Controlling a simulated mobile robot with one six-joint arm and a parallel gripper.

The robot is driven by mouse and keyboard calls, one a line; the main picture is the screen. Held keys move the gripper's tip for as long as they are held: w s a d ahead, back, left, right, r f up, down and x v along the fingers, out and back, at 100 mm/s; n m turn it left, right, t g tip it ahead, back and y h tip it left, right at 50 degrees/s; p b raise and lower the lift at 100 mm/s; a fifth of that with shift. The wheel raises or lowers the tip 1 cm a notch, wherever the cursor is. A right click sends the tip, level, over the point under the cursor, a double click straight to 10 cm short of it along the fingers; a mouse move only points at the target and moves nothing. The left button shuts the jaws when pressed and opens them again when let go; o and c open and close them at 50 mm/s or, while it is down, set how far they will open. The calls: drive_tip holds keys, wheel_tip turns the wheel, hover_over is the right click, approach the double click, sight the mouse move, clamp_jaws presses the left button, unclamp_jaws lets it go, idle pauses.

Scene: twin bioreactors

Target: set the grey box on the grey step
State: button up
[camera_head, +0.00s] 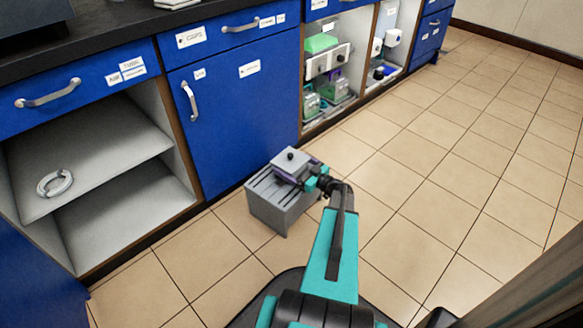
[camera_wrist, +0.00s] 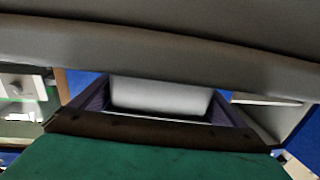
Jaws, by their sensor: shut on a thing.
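The grey step (camera_head: 282,212), a low grey stand with a slatted top, is on the tiled floor in front of the blue cabinets. The grey box (camera_head: 285,166), small with a black knob on top, is over the step's top in the head view. I cannot tell whether it touches the step or hangs just above it. My gripper (camera_head: 300,168) reaches in from the right and is shut on the box. In the wrist view the purple fingers flank a pale grey face of the box (camera_wrist: 160,95). The step is not clearly made out there.
A blue cabinet door (camera_head: 235,125) stands close behind the step. Open shelves at left hold a white ring (camera_head: 55,184). Open shelves at right hold a green-topped item (camera_head: 321,43) and several small devices. The tiled floor (camera_head: 455,170) at right is clear.

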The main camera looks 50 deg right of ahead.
drive_tip(key=shift+f, duration=0.3)
drive_tip(key=shift+f, duration=0.15)
drive_tip(key=o, duration=0.8)
drive_tip(key=shift+s+r, duration=0.2)
drive_tip(key=shift+s, duration=0.1)
drive_tip(key=s+p, duration=0.4)
drive_tip(key=s, duration=0.7)
drive_tip(key=shift+s+d, duration=0.2)
drive_tip(key=shift+d, duration=0.1)
